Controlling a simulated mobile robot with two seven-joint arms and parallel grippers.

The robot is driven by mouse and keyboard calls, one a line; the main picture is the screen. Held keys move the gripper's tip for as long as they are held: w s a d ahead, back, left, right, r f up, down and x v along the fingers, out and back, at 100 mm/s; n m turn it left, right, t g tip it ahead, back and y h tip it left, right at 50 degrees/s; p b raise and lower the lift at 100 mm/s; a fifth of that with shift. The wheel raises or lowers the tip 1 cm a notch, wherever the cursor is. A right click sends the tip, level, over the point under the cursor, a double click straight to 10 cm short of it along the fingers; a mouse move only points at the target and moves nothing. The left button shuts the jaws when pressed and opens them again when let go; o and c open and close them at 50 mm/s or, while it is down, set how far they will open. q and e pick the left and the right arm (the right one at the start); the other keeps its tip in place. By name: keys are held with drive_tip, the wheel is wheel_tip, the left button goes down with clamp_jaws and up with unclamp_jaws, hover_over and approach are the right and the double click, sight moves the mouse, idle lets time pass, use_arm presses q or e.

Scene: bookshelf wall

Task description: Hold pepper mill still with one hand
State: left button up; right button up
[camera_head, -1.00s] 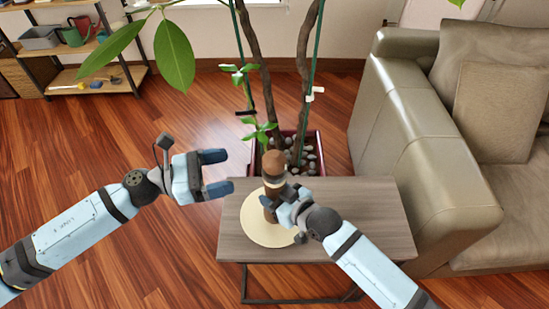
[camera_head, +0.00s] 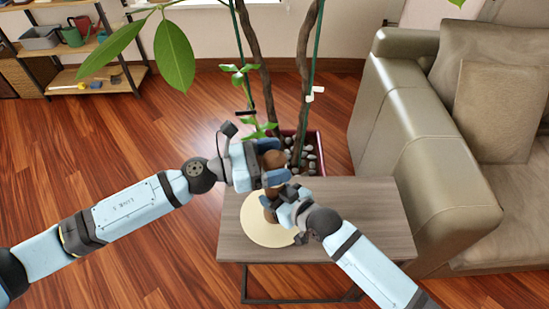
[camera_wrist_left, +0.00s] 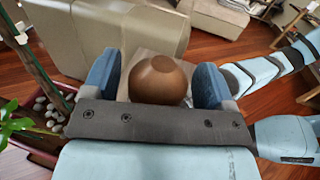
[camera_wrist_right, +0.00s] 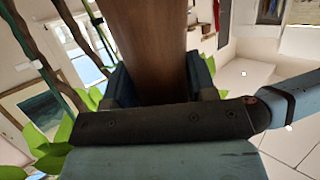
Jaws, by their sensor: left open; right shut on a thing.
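The brown wooden pepper mill (camera_head: 270,199) stands upright on a round cream mat (camera_head: 262,233) on the small table. My right gripper (camera_head: 280,204) is shut on the mill's lower body. In the right wrist view the mill's body (camera_wrist_right: 150,40) fills the space between the fingers. My left gripper (camera_head: 274,165) is open at the height of the mill's round top. In the left wrist view the round top (camera_wrist_left: 159,80) sits between the two open blue fingers, with small gaps on both sides. The left gripper partly hides the mill's top in the head view.
The grey-brown side table (camera_head: 360,215) has free room right of the mat. A potted plant with stones (camera_head: 310,160) stands just behind the table. A leather sofa (camera_head: 410,130) is on the right. A shelf (camera_head: 105,80) stands at the far left.

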use_arm(q)
drive_tip(key=shift+c, duration=0.3)
drive_tip(key=c, duration=0.8)
drive_tip(key=shift+m+g, duration=0.3)
drive_tip(key=shift+g, duration=0.2)
drive_tip(key=m+g, duration=0.4)
drive_tip(key=g, duration=0.2)
drive_tip(key=shift+g, duration=0.4)
drive_tip(key=m+g+y, duration=0.1)
drive_tip(key=m+g, duration=0.1)
drive_tip(key=g, duration=0.1)
drive_tip(key=m+g+y, duration=0.1)
drive_tip(key=m+g, duration=0.2)
drive_tip(key=shift+g, duration=0.3)
drive_tip(key=m+g+y, duration=0.3)
drive_tip(key=g+y, duration=0.1)
drive_tip(key=shift+m, duration=0.3)
drive_tip(key=m+g+y, duration=0.1)
drive_tip(key=y, duration=0.1)
drive_tip(key=m+g+y, duration=0.2)
drive_tip(key=y, duration=0.1)
drive_tip(key=shift+d+m, duration=0.1)
drive_tip(key=shift+m, duration=0.2)
drive_tip(key=shift+s+d+r+m+g+y, duration=0.15)
drive_tip(key=shift+m+y, duration=0.3)
drive_tip(key=shift+y, duration=0.3)
drive_tip(key=shift+s+d+f+m+g+y, duration=0.15)
drive_tip(key=shift+m+y, duration=0.3)
drive_tip(key=shift+y, duration=0.3)
